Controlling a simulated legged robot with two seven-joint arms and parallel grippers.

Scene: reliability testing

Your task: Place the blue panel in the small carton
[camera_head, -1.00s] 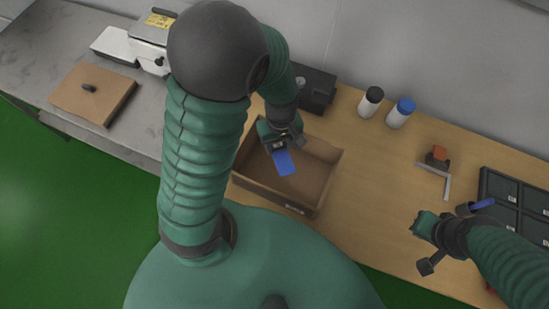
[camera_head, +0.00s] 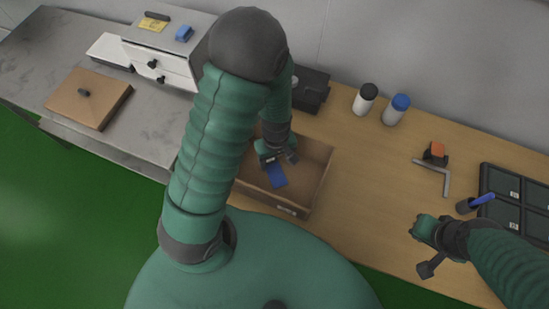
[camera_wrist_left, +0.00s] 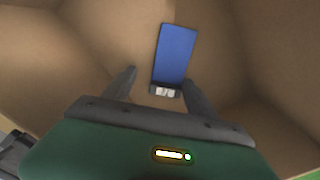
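The small carton (camera_head: 311,165) is an open brown box on the wooden table, in the middle of the head view. The blue panel (camera_head: 277,175) is inside it; in the left wrist view the panel (camera_wrist_left: 176,55) appears to lie on the carton floor, with a small metallic end towards me. My left gripper (camera_head: 276,158) is down inside the carton. Its fingers (camera_wrist_left: 160,84) are apart on either side of the panel's near end, with a visible gap on the left. My right gripper (camera_head: 446,237) is spread open and empty above the table at right.
A black tray with compartments (camera_head: 500,212) is at right, with a blue item (camera_head: 484,198) near my right gripper. Two bottles, white (camera_head: 364,99) and blue-capped (camera_head: 396,109), stand behind. An orange-topped piece (camera_head: 436,151) and metal bracket (camera_head: 445,176) lie between.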

